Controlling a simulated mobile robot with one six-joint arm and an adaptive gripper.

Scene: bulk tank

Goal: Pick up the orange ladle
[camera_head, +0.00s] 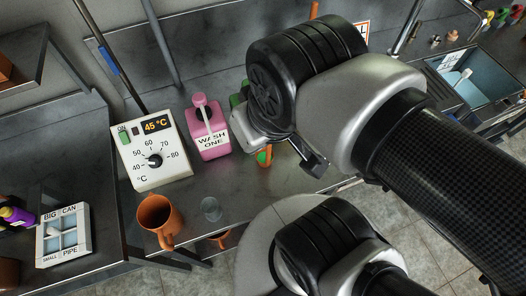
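My gripper (306,158) hangs over the dark counter, mostly hidden behind my own wrist. One dark finger shows at its lower right; I cannot tell how far apart the fingers are. No whole ladle shows. A small orange piece with a green patch (265,156) shows just left of that finger; I cannot tell whether it is part of the orange ladle or whether the finger touches it. An orange upright rod (314,10) shows above my wrist, its lower part hidden. An orange jug (159,220) with a handle stands at the counter's front left.
A white temperature box (152,160) reading 45 °C and a pink WASH ONE bottle (208,132) stand left of my gripper. A clear glass (211,209) stands near the front edge. A sorting box (64,235) is at left, a sink (462,82) at right.

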